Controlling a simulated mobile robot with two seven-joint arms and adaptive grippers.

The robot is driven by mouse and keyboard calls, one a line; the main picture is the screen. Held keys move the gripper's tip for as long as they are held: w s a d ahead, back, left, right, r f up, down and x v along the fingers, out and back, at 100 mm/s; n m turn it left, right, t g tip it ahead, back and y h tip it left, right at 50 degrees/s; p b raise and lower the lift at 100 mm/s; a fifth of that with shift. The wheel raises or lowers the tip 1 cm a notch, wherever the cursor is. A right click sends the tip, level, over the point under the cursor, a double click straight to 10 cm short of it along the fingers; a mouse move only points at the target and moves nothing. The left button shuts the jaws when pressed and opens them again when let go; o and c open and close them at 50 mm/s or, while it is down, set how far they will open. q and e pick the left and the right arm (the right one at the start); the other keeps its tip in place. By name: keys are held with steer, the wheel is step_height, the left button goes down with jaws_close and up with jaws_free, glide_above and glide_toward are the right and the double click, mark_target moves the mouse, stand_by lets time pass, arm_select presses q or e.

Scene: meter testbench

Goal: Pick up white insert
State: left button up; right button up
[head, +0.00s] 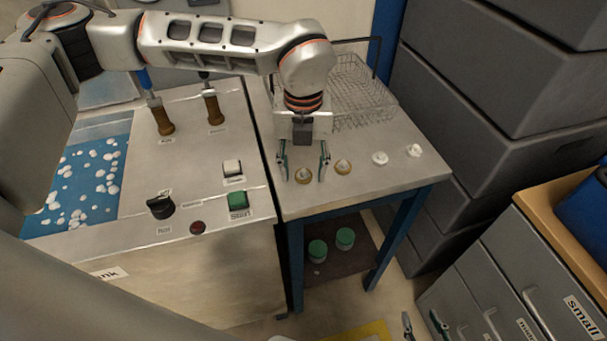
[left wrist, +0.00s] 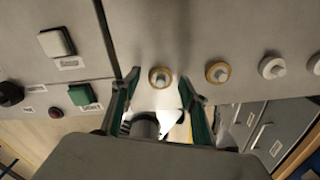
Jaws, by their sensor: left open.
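Two white inserts, a left one (head: 380,158) and a right one (head: 414,150), stand on the metal side table to the right of two tan-ringed inserts. In the left wrist view, the white inserts are at the right, one whole (left wrist: 271,67) and one at the edge (left wrist: 315,64). My left gripper (head: 303,164) is open and empty, pointing down over the leftmost tan-ringed insert (head: 303,176), which shows between its fingertips in the left wrist view (left wrist: 160,77). The second tan-ringed insert (head: 343,167) is just right of it. My right gripper (head: 423,322) shows its fingertips, apart, at the bottom edge.
A wire basket (head: 362,92) stands at the back of the side table (head: 385,182). The bench (head: 187,150) with knobs and buttons adjoins at left. Grey crates (head: 480,90) rise at right. Two green-topped containers (head: 345,238) sit on the lower shelf.

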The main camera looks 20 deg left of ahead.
arm_select(q)
steer(key=c, duration=1.1)
steer(key=shift+c, duration=0.2)
